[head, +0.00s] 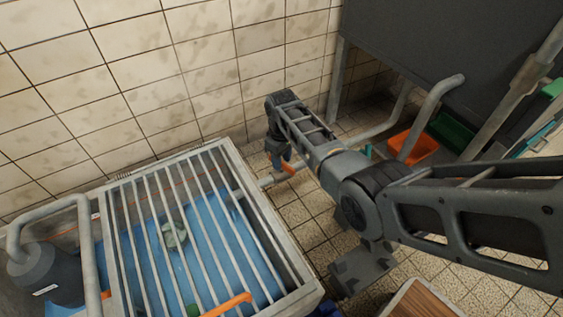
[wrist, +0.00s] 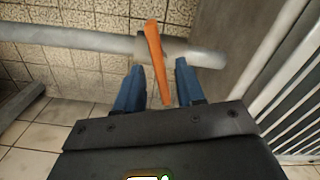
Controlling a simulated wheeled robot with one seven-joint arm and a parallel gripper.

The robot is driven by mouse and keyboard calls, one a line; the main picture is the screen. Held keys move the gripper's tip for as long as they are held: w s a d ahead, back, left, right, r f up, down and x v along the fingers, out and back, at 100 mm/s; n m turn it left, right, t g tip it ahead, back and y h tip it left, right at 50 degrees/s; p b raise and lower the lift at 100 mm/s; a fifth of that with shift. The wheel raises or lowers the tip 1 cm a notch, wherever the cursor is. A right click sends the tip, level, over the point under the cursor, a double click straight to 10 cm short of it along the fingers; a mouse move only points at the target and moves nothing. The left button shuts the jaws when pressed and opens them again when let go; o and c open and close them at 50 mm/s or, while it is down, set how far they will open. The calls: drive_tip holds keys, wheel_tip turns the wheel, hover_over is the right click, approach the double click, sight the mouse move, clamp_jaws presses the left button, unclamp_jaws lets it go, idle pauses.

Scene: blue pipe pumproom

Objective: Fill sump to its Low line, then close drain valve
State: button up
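The sump (head: 262,225) is a pale-walled box under a bar grate, at the lower left of the head view. Blue water (head: 205,215) covers its floor. A thin reddish line runs along its inner back wall; I cannot read a Low label. The drain valve's orange lever (wrist: 157,62) sits on a grey pipe (wrist: 85,40) in the wrist view; its tip also shows in the head view (head: 288,168). My gripper (wrist: 158,85) is open, its blue fingers on either side of the lever, with visible gaps. In the head view, my gripper (head: 279,155) is beside the sump.
A second orange handle (head: 228,305) lies at the sump's near edge. A grey bent pipe (head: 45,215) and dark cylinder (head: 45,268) stand at left. A dark tank (head: 430,40), orange bin (head: 412,146) and green bin (head: 450,132) are at upper right. Tiled floor (head: 310,225) is open between.

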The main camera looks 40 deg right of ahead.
drive_tip(key=shift+f, duration=0.15)
drive_tip(key=shift+c, duration=0.3)
clamp_jaws()
drive_tip(key=shift+m+p, duration=0.6)
drive_tip(key=shift+m, duration=0.1)
drive_tip(key=shift+m+p, duration=0.45)
drive_tip(key=shift+m, duration=1.05)
